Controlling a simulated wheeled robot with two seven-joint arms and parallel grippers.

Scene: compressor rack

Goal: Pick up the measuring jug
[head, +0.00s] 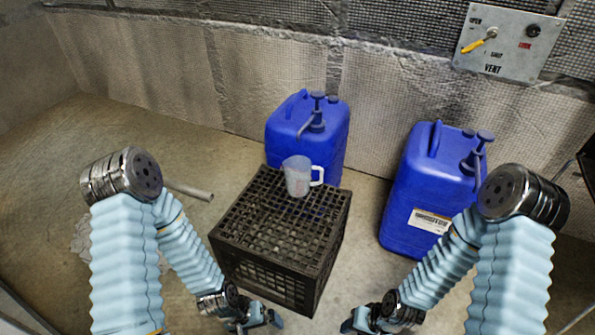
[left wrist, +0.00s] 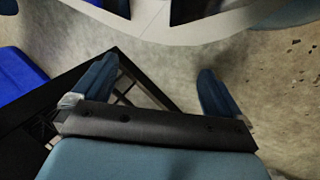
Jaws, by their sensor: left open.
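The measuring jug (head: 298,176) is a small, clear, whitish cup with a white handle on its right side. It stands upright on top of the upturned black crate (head: 243,222), near the crate's back edge. My left gripper (head: 262,319) is low at the bottom of the head view, in front of the crate and well apart from the jug. In the left wrist view its two blue fingers (left wrist: 158,68) are spread with nothing between them. My right gripper (head: 362,322) is at the bottom, right of the crate; its opening is too small to judge. The jug is not in the left wrist view.
A blue canister (head: 335,140) with a pump stands close behind the crate and jug. Another blue canister (head: 412,195) with a label stands to the right. A vent panel (head: 508,42) with a yellow lever is on the back wall. A pale pipe (head: 188,190) lies on the floor at left.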

